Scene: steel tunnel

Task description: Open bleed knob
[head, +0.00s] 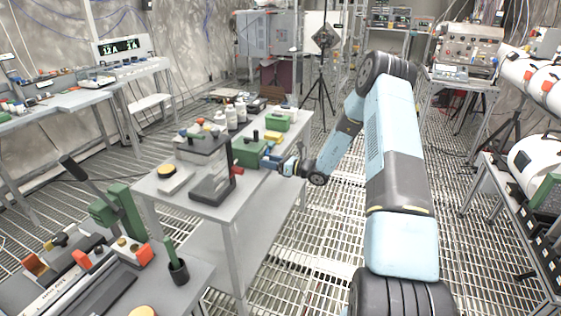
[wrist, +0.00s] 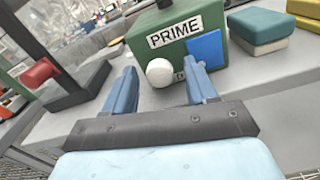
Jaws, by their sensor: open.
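A green box labelled PRIME (wrist: 178,35) stands on a grey table, with a blue square panel (wrist: 204,50) on its front. A round white knob (wrist: 160,72) sits low on the box's front, to the left of the blue panel; I cannot tell whether it is the bleed knob. My gripper (wrist: 158,82) is open, its two blue fingers pointing at the box front, with the white knob between them in the picture. No contact with the knob shows. In the head view the green box (head: 249,152) stands mid-table, with my gripper (head: 268,162) at its right side.
A teal and grey block (wrist: 262,28) lies to the right in the wrist view. White bottles (head: 231,117) and a smaller green box (head: 277,122) stand farther back.

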